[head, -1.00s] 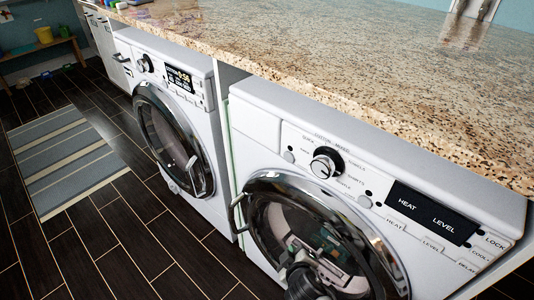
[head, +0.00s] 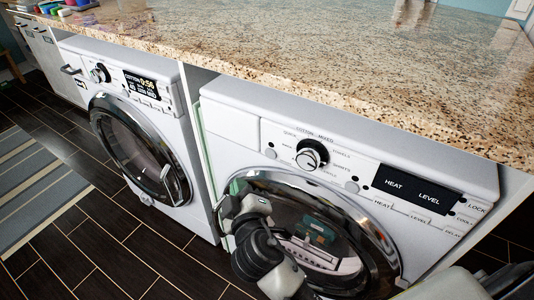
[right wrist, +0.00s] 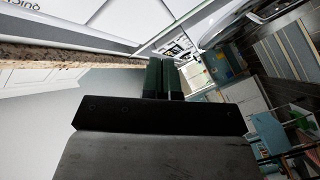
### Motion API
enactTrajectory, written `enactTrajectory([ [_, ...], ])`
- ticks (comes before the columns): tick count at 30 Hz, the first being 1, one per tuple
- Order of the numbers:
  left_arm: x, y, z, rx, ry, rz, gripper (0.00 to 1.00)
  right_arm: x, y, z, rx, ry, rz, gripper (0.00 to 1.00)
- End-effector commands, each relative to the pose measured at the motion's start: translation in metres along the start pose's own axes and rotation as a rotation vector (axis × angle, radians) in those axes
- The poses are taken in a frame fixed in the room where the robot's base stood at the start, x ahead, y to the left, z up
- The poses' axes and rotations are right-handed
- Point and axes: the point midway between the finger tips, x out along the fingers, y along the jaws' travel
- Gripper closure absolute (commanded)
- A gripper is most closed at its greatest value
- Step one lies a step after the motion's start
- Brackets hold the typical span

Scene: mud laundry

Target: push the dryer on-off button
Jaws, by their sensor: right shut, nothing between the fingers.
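The dryer (head: 232,125) is the white front-loading machine at the right in the head view. Its panel has a dark knob (head: 312,154), a small round button (head: 270,153) left of it, another round button (head: 352,187) right of it, and a black HEAT LEVEL display (head: 417,189). No on-off label is readable. My right gripper (head: 238,188) is in front of the dryer, near the upper left of its door and below the left round button. In the right wrist view its dark green fingers (right wrist: 164,75) are together and empty. My left gripper is not visible.
A granite counter (head: 300,55) overhangs both machines. A washer (head: 85,65) with a lit display stands at the left. The dryer's round glass door (head: 372,250) is below the panel. A striped rug (head: 35,195) lies on the dark floor at the left.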

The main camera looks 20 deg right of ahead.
Motion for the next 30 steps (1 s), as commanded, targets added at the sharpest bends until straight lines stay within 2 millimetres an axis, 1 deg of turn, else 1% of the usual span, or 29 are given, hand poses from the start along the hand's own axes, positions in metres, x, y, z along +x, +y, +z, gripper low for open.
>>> enactTrajectory([
  [5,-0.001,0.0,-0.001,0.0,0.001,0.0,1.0,0.001,0.001,0.001,-0.001,0.0,-0.001,1.0],
  [8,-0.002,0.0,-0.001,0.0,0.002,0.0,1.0,0.005,0.003,0.004,-0.002,-0.001,-0.001,1.0],
  [21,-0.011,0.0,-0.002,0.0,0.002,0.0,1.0,0.046,0.034,0.034,-0.004,-0.002,-0.001,1.0],
  [25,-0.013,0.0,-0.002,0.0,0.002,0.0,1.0,0.055,0.039,0.04,-0.002,-0.001,-0.001,1.0],
  [30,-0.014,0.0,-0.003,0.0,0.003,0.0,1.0,0.061,0.043,0.044,-0.002,-0.001,-0.002,1.0],
])
